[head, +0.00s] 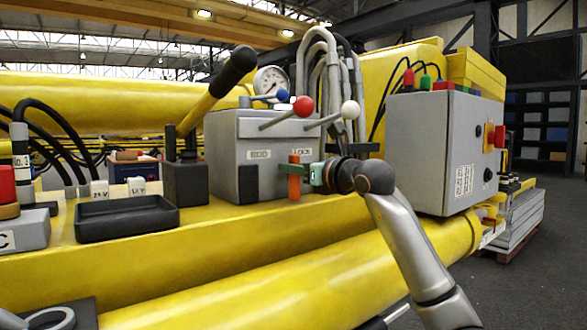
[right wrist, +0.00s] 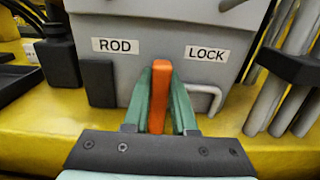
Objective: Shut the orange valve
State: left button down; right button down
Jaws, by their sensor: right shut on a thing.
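The orange valve (head: 294,183) shows as an upright orange handle at the front of a grey valve box (head: 232,135), below the LOCK label. In the right wrist view the orange handle (right wrist: 159,92) stands upright between the green fingers. My right gripper (head: 298,173) reaches in from the right and is shut on the handle. In the right wrist view its fingers (right wrist: 160,100) lie on both sides of the handle. The fingers hide part of the handle, and the valve body behind it is not visible.
Levers with red (head: 303,106), blue and white (head: 350,110) knobs stick out above the box. A grey control cabinet (head: 435,150) stands to the right. A bent grey rod (right wrist: 212,100) is close to the right finger.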

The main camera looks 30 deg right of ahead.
jog(key=shift+m, duration=0.3)
jog(key=m, duration=0.4)
jog(key=shift+d+f, duration=0.15)
jog(key=shift+d, duration=0.25)
jog(key=m, duration=0.4)
jog(key=shift+d+f, duration=0.25)
jog(key=shift+d, duration=0.1)
jog(key=m, duration=0.4)
jog(key=shift+w+d+f, duration=0.1)
jog(key=shift+d+f, duration=0.1)
jog(key=shift+f, duration=0.05)
jog(key=m, duration=0.3)
jog(key=shift+d+f+m, duration=0.1)
jog(key=shift+f+m, duration=0.25)
jog(key=shift+m, duration=0.05)
jog(key=shift+f+m, duration=0.1)
jog(key=shift+m, duration=0.8)
